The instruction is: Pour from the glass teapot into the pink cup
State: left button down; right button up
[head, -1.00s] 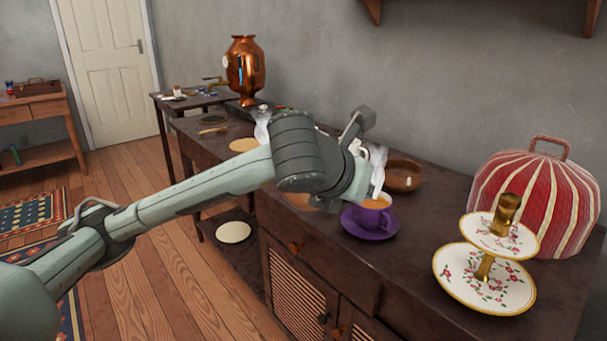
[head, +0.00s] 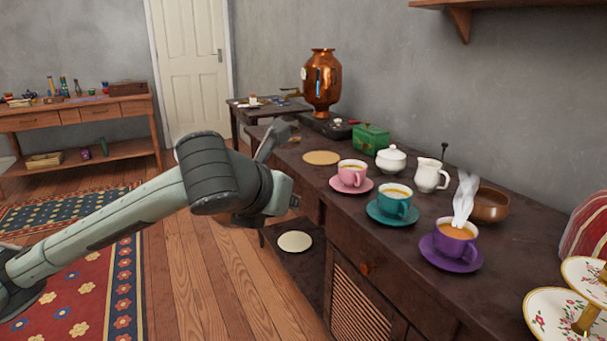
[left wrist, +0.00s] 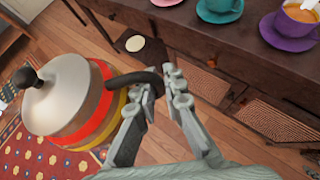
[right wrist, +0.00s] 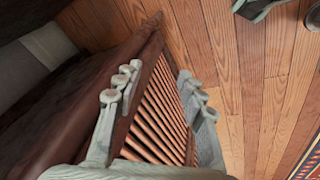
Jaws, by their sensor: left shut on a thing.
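The pink cup (head: 352,172) stands upright on a pink saucer on the dark counter and holds amber liquid. In the left wrist view, my left gripper (left wrist: 160,85) is shut on the dark curved handle of a round teapot (left wrist: 72,100). The teapot has a pale lid with a dark knob and red, orange and yellow bands; I cannot tell whether it is glass. It hangs over the floor and rug, in front of the counter. In the head view my left arm hides it. My right gripper (right wrist: 158,85) is open and empty by a slatted cabinet door.
A teal cup (head: 396,203) and a steaming purple cup (head: 456,240) stand nearer on the counter (head: 400,262). Behind are a white sugar bowl (head: 391,159), a white creamer (head: 430,175), a brown bowl (head: 489,205) and a copper samovar (head: 321,85).

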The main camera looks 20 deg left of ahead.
aim_at(352, 173)
jog(key=u, duration=0.25)
jog(key=j+z, duration=0.1)
jog(key=z, duration=0.4)
jog(key=i+j+z, duration=0.1)
jog(key=z, duration=0.35)
jog(key=j+z, duration=0.65)
jog(key=j, duration=0.5)
jog(key=k+j, duration=0.1)
jog(key=j, duration=0.45)
jog(key=j+z, duration=0.1)
jog(key=j, duration=0.45)
